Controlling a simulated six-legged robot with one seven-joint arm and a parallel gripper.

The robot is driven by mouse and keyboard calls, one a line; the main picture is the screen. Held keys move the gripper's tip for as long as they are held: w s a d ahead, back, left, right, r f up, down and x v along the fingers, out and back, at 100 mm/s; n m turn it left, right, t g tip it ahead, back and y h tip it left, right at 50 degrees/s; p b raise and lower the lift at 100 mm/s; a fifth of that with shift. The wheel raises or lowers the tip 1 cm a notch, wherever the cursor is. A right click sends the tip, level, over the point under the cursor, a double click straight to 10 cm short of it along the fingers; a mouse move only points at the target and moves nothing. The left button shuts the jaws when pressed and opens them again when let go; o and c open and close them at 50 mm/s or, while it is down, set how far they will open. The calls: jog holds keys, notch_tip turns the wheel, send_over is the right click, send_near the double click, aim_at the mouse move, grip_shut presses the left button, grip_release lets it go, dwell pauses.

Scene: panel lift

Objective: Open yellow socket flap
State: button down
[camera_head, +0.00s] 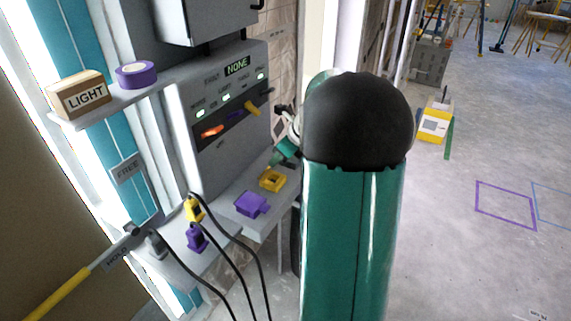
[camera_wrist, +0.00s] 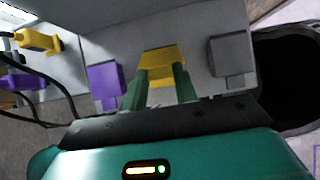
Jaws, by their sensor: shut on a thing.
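The yellow socket flap (camera_wrist: 162,58) is on the grey ledge, between a purple flap (camera_wrist: 104,82) and a grey flap (camera_wrist: 233,58) in the wrist view. My gripper (camera_wrist: 160,74) has its green fingers on either side of the yellow flap's near part and is shut on it. In the head view the yellow socket (camera_head: 272,179) shows a darker middle, and the purple flap (camera_head: 251,204) lies in front of it. My dark and green arm hides the grey flap and most of my gripper there. How far the yellow flap is raised is unclear.
A grey panel (camera_head: 226,105) with lights and coloured levers rises behind the ledge. Yellow (camera_head: 194,209) and purple (camera_head: 197,238) plugs with black cables stand at the front left. A shelf holds a LIGHT box (camera_head: 80,95) and purple tape roll (camera_head: 137,74). The right floor is mostly open.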

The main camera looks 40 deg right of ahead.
jog(key=shift+w+a+r+g+h, duration=0.2)
jog(key=shift+w+r+g, duration=0.15)
jog(key=shift+w+g, duration=0.3)
jog(key=shift+w+a+r+g+h, duration=0.2)
jog(key=shift+w+r+g, duration=0.15)
jog(key=shift+w+g, duration=0.25)
jog(key=shift+w+a+r, duration=0.2)
jog(key=shift+w, duration=0.35)
jog(key=shift+w+a, duration=0.25)
jog(key=shift+w, duration=0.45)
jog(key=shift+w+a, duration=0.25)
jog(key=shift+w, duration=0.4)
jog(key=c, duration=1.1)
grip_release()
jog(key=shift+w, duration=0.1)
